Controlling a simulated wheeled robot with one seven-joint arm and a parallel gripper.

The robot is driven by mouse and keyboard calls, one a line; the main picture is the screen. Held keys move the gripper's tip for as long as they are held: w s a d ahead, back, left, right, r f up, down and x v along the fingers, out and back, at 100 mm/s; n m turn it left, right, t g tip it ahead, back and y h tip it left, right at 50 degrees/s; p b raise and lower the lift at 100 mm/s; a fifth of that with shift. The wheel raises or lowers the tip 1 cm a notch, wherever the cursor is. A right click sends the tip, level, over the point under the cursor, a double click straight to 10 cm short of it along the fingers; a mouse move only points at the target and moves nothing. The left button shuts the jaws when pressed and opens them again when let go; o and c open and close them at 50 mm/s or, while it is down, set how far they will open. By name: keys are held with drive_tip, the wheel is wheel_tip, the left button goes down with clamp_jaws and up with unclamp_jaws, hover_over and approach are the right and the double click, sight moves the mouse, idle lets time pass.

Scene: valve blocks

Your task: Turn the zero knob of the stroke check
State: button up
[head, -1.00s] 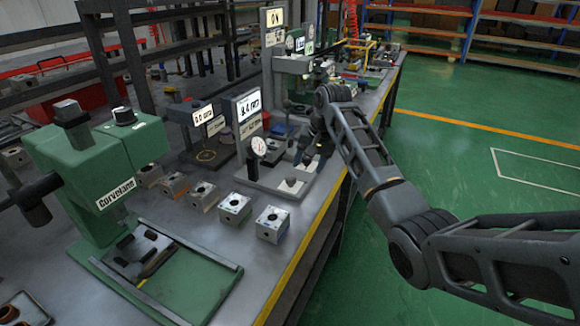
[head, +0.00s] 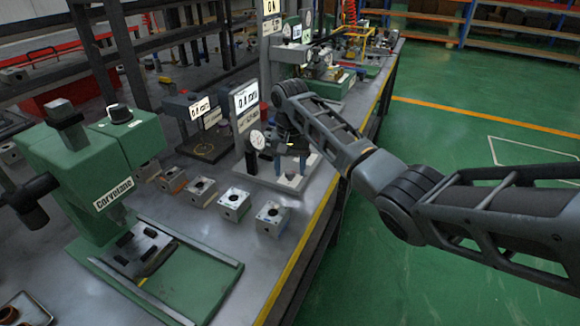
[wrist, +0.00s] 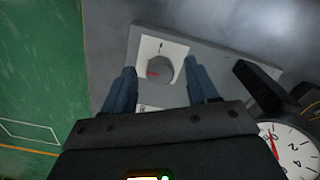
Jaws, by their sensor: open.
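The stroke check stands on the bench with a grey base plate (head: 262,176), a lit display (head: 246,101) and a round dial gauge (head: 256,140); the dial (wrist: 292,152) also shows at the lower right of the wrist view. The zero knob (wrist: 160,70) is a round grey knob with a red mark, on a white label of the base plate. My gripper (wrist: 162,85) is open, its two blue fingers pointing at the plate on either side of the knob, with visible gaps. In the head view my gripper (head: 291,170) is low over the plate's right end.
Several metal valve blocks (head: 235,203) stand in a row in front of the stroke check. The bench's yellow edge (head: 300,255) runs along the right, with open green floor beyond.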

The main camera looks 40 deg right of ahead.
drive_tip(key=shift+f, duration=0.1)
drive_tip(key=c, duration=1)
drive_tip(key=shift+c, duration=0.2)
drive_tip(key=n+p, duration=0.2)
drive_tip(key=n, duration=0.1)
drive_tip(key=shift+r, duration=0.2)
drive_tip(key=shift+f+n+p, duration=0.1)
drive_tip(key=shift+n+p, duration=0.95)
drive_tip(key=shift+n, duration=1.25)
drive_tip(key=o, duration=1)
